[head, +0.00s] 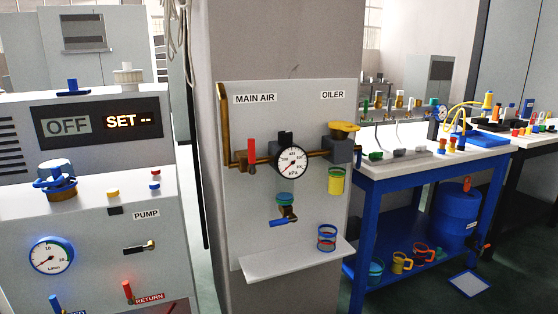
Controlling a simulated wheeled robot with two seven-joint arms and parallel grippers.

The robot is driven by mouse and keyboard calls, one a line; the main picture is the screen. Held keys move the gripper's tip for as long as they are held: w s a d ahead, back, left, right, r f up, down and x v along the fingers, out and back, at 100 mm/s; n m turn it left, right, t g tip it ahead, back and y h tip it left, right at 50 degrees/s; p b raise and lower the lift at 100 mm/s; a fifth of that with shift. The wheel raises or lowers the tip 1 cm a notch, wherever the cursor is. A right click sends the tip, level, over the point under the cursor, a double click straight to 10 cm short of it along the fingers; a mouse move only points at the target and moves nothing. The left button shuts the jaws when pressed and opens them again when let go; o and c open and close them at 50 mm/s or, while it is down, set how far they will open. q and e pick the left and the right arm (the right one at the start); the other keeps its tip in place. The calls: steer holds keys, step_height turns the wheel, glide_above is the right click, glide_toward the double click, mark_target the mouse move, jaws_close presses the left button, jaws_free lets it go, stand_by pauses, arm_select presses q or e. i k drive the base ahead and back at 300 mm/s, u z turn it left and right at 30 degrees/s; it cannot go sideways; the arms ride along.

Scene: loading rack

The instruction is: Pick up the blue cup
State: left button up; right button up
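A small cup (326,239) with blue rims and a reddish band stands upright on the narrow grey shelf (285,262) below the OILER label. On the lower blue shelf of the table at the right there is a teal-blue cup (376,269), partly cut off by the table leg. A yellow mug (401,264) and a red mug (421,251) stand beside it. I cannot tell from this view which one is the blue cup meant. Neither of my grippers is in view.
A panel with a pressure gauge (291,162), brass pipe and yellow oiler (343,127) rises behind the shelf. A grey pump cabinet (90,215) with knobs stands at the left. A blue drum (455,213) sits under the table. The shelf's left part is clear.

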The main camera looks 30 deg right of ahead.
mark_target(327, 232)
steer(key=z, duration=1.2)
steer(key=k, duration=0.75)
steer(key=u, duration=1)
steer(key=i, duration=1.55)
steer(key=z, duration=0.6)
